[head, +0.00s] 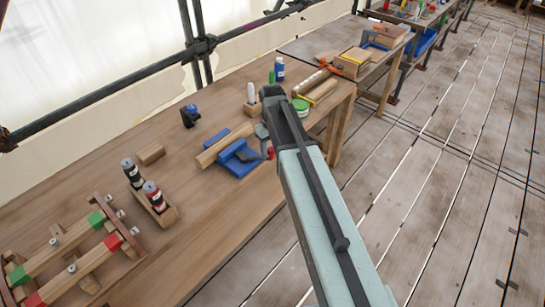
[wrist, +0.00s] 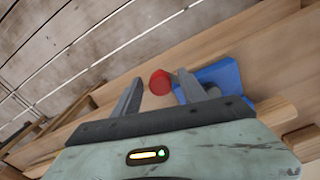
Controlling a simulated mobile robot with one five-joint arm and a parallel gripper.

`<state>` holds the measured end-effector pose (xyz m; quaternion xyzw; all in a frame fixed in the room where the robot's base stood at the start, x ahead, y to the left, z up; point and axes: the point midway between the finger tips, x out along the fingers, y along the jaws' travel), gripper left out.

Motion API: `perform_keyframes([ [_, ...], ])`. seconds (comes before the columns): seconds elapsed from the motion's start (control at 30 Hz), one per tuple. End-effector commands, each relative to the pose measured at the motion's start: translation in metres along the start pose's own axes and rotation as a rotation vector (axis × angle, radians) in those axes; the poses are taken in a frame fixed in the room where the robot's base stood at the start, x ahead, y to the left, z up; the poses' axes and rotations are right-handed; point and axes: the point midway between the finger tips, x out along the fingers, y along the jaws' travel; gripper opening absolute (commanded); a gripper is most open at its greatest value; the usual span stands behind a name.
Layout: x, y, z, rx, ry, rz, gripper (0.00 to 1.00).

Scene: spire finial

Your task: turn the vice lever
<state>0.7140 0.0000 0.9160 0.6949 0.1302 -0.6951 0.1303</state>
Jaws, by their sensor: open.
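The blue vice (head: 238,160) is on the front edge of the wooden bench, beside a wooden bar. The red knob (head: 270,153) of its lever shows at its right, next to my arm. In the wrist view the red knob (wrist: 160,83) appears between the two fingers of my gripper (wrist: 160,77), with space on its left. The right finger overlaps the blue vice (wrist: 222,76) in the picture. My gripper is open and holds nothing. The rest of the lever is mostly hidden, and I cannot tell whether a finger touches the knob.
Two bottles (head: 142,185) stand in a wooden holder on the bench. A wooden frame with green and red blocks (head: 75,250) is at the lower left. A small wooden block (head: 151,153) lies behind the bottles. The plank floor (head: 430,190) at the right is clear.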

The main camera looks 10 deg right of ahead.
Motion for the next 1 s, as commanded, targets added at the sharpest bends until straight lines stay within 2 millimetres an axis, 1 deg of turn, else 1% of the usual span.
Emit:
perform_keyframes([
  [0.03,0.0035,0.0002,0.0001,0.0,0.0,0.0,0.5],
  [0.23,0.0008,0.0004,0.0002,0.001,0.0,0.0,0.5],
  [0.27,0.0008,0.0005,0.0002,0.001,0.0,0.0,0.42],
  [0.3,0.0008,0.0005,0.0002,0.001,0.0,0.0,0.31],
  [0.37,0.0008,0.0006,0.0003,0.001,0.0,0.0,0.14],
  [0.4,0.0008,0.0006,0.0003,0.001,0.0,0.0,0.03],
  [0.43,0.0008,0.0007,0.0003,0.001,0.0,0.0,0.0],
  [1.0,0.0009,0.0012,0.0005,0.002,0.0,0.0,0.0],
])
